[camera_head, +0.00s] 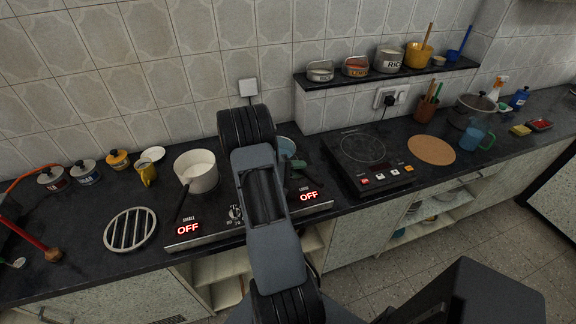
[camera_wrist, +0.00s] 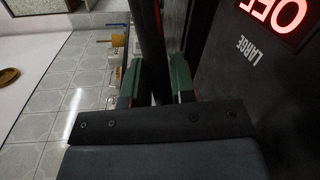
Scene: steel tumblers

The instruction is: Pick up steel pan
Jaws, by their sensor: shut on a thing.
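A dark, long handle (camera_wrist: 151,35) stands between the two green-padded fingers of my gripper (camera_wrist: 158,82) in the wrist view. The gripper is shut on this handle, beside the hob panel with its red OFF display. A bluish-grey pan (camera_head: 286,147) shows partly on the right side of the double hob in the head view. My arm hides most of it. The handle appears to belong to this pan, but the join is hidden.
A white pot (camera_head: 197,172) stands on the left burner of the hob (camera_head: 215,232). A black single cooker (camera_head: 370,160) and a round cork mat (camera_head: 431,150) lie to the right. A metal trivet (camera_head: 130,229) lies to the left. A shelf (camera_head: 400,76) holds tins behind.

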